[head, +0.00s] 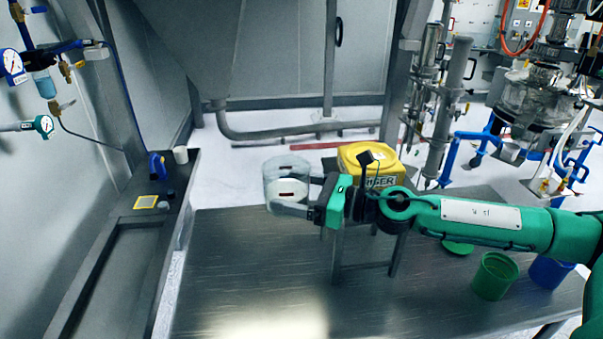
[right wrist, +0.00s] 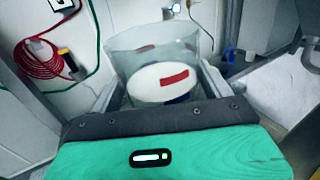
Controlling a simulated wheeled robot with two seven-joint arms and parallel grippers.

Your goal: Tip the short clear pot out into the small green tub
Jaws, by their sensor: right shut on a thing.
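The short clear pot (head: 286,171) is held upright in the jaws of my right gripper (head: 290,194), above the far part of the metal table. In the right wrist view the pot (right wrist: 155,50) sits between the two fingers, with a white round piece bearing a red mark (right wrist: 163,84) showing in it. The small green tub (head: 494,276) stands open on the table at the right, below my right forearm and well away from the pot. A green disc, perhaps its lid (head: 457,247), lies beside it. My left gripper is not in view.
A blue tub (head: 548,271) stands right of the green tub. A yellow container (head: 369,162) stands behind my right gripper on a metal stand. The left and middle of the metal table (head: 240,270) are clear. A side bench (head: 120,250) runs along the left.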

